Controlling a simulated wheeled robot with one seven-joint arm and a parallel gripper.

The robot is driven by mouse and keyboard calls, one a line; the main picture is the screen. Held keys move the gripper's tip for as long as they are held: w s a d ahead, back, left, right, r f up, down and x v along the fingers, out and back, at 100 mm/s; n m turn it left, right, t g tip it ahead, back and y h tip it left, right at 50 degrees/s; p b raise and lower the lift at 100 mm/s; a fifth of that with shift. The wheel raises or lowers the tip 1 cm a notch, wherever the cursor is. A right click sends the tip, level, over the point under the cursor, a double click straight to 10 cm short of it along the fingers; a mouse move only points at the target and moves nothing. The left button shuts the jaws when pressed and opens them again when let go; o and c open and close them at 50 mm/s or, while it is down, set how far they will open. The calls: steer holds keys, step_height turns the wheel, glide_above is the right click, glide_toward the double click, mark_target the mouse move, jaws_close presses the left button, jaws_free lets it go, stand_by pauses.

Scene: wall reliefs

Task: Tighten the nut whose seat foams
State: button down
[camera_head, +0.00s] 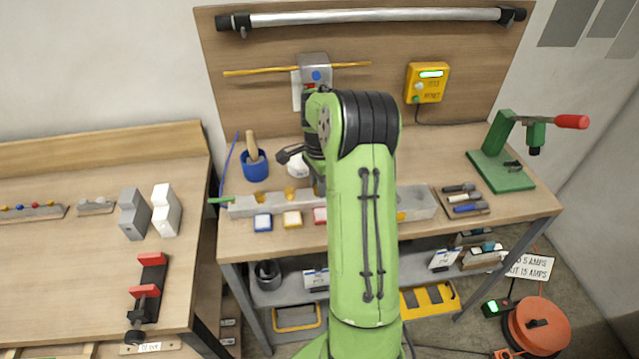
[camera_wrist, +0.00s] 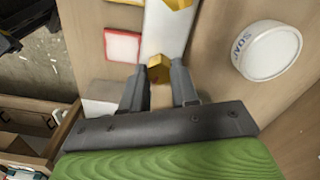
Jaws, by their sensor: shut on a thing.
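A long grey block (camera_head: 260,206) with brass nuts lies on the bench. One brass nut (camera_head: 290,193) shows on it, near the yellow tag (camera_head: 292,219). In the wrist view my gripper (camera_wrist: 159,77) is shut on a brass nut (camera_wrist: 158,68), beside the red-bordered tag (camera_wrist: 122,45). Another brass nut (camera_wrist: 178,3) sits farther along the block at the top edge. A white round soap tub (camera_wrist: 267,50) stands to the right. I see no foam on the visible parts. The gripped nut's seat is mostly hidden by the jaws, and my arm covers part of the block in the head view.
A blue cup (camera_head: 255,165) with a brush stands behind the block. A yellow box (camera_head: 427,82) with a lit green display is on the back panel. A green press (camera_head: 503,165) and a tray of tools (camera_head: 463,201) are at the right. A second bench is at the left.

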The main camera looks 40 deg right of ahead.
steer(key=shift+r+m, duration=0.1)
steer(key=shift+m, duration=0.5)
steer(key=c, duration=0.9)
jaws_free()
steer(key=shift+o, duration=0.2)
step_height(320, 180, up, 16)
steer(key=p, duration=0.3)
steer(key=shift+a, duration=0.1)
